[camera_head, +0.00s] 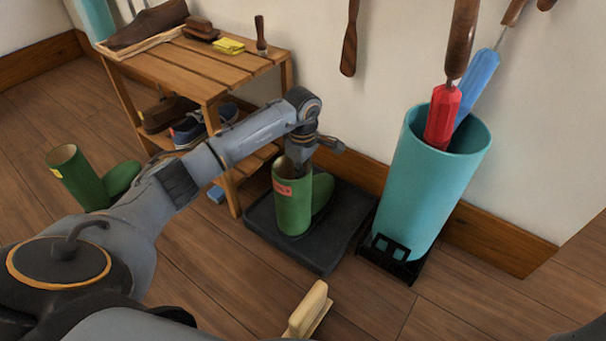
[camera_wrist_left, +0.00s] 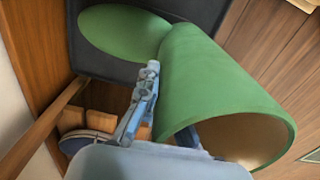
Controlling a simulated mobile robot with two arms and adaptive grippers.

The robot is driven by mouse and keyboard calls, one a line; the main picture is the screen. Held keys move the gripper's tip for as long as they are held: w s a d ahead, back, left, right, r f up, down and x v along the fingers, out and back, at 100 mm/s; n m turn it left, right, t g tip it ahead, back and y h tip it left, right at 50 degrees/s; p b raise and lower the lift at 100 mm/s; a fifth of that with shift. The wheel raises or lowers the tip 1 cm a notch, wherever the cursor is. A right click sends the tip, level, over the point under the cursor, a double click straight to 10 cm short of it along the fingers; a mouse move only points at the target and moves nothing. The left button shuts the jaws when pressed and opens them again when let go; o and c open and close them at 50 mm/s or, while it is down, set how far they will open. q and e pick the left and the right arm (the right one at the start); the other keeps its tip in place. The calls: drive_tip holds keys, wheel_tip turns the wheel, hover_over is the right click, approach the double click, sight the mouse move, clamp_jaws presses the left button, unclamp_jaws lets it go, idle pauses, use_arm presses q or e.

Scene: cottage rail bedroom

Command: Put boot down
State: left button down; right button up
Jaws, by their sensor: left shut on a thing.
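A green boot with a red label (camera_head: 292,208) is upright at the black tray (camera_head: 318,258) on the floor, toe to the right. Its sole looks to be on the tray or very close above it; I cannot tell which. My left gripper (camera_head: 300,165) comes down from above and is shut on the wall of the boot's shaft near the top. In the left wrist view, one finger (camera_wrist_left: 140,105) lies outside the green shaft (camera_wrist_left: 215,90), and the other is partly hidden at its opening. My right gripper is not in view.
A second green boot (camera_head: 78,178) with a yellow label stands on the floor at left. A wooden rack (camera_head: 190,72) with shoes and brushes is behind my arm. A teal umbrella stand (camera_head: 425,190) is close right of the tray. A wooden-handled brush (camera_head: 308,310) lies in front.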

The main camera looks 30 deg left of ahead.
use_arm(q)
drive_tip(key=shift+f, duration=0.55)
idle(0.5)
drive_tip(key=c, duration=1.4)
unclamp_jaws()
drive_tip(key=shift+c, duration=0.2)
drive_tip(key=shift+f+b, duration=0.1)
drive_tip(key=shift+b, duration=0.2)
